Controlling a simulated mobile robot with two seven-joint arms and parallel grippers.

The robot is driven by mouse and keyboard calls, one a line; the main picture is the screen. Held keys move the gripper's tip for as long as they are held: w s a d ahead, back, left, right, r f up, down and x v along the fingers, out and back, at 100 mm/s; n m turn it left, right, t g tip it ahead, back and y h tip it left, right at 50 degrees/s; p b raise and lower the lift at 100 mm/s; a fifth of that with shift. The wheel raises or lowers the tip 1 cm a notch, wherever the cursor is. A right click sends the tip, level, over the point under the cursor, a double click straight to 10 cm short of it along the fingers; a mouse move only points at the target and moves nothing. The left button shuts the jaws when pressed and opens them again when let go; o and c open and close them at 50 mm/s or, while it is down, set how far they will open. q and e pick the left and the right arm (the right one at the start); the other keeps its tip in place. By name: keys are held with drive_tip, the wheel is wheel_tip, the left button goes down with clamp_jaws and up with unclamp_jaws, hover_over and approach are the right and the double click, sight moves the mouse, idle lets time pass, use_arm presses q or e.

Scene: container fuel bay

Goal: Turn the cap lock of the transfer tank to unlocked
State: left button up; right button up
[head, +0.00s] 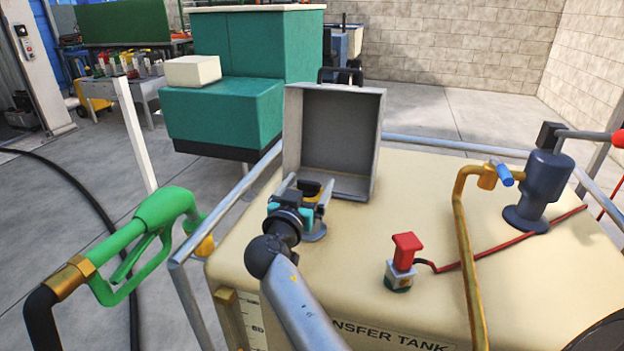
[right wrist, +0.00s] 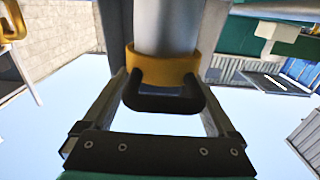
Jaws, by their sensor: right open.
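The cream transfer tank (head: 400,225) fills the lower right of the head view, with an open grey box-shaped cover (head: 340,130) standing on its top. My right gripper (head: 308,190) is open over the tank's near left part, in front of that cover. A small black and yellow part, seemingly the cap lock, shows between its fingers and is largely hidden in the head view. In the right wrist view, a yellow collar with a black U-shaped handle (right wrist: 165,102) sits between the two spread fingers of my gripper (right wrist: 165,85). Contact cannot be told. My left gripper is not in view.
A green fuel nozzle (head: 160,208) is at the left. A red switch (head: 407,247), a brass pipe (head: 463,230) and a dark pump (head: 540,185) stand on the tank to the right. Grey rails (head: 180,290) edge the tank. A teal cabinet (head: 235,110) is behind.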

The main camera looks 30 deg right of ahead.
drive_tip(key=shift+a, duration=0.1)
drive_tip(key=shift+c, duration=0.3)
drive_tip(key=c, duration=1.3)
